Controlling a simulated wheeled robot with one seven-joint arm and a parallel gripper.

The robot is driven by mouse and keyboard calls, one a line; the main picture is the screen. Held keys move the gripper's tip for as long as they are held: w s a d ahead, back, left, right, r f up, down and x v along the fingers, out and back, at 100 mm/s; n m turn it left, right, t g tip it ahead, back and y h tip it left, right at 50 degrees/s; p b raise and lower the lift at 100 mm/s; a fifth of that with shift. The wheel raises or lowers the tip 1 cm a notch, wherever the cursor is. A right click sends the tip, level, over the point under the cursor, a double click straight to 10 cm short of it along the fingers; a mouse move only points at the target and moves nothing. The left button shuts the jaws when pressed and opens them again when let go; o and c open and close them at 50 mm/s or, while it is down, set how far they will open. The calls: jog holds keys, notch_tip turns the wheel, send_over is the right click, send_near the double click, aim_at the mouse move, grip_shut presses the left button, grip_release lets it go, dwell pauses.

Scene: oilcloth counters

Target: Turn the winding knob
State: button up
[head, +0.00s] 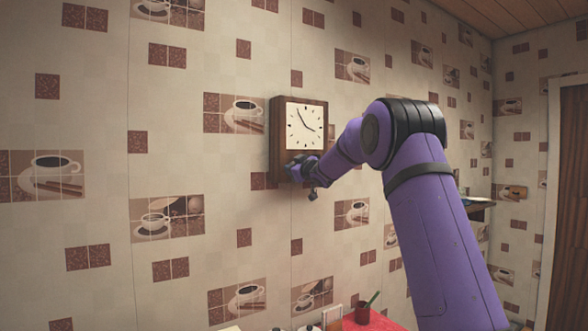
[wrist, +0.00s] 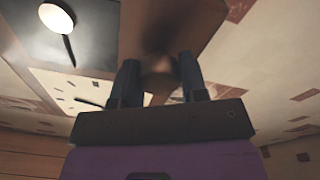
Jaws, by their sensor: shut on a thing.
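A brown wooden wall clock (head: 276,124) with a white square face hangs on the tiled wall. Part of its face and case (wrist: 146,18) fills the top of the wrist view. My gripper (head: 297,168) is at the lower front of the clock, below the face. In the wrist view, the two dark fingers of my gripper (wrist: 160,78) stand on either side of the brownish winding knob (wrist: 160,66) and are shut on it. In the head view the knob is hidden behind my gripper.
A red-covered counter (head: 378,322) with a dark red cup (head: 362,313) and other items stands low below the clock. A small shelf (head: 478,208) is on the wall at right, behind my arm. A brown door (head: 568,215) is at far right.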

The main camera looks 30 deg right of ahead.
jog(key=shift+f, duration=0.15)
jog(key=o, duration=0.9)
jog(key=s, duration=1)
jog(key=shift+s+d+f, duration=0.2)
jog(key=shift+s+f, duration=0.1)
jog(key=shift+s, duration=0.1)
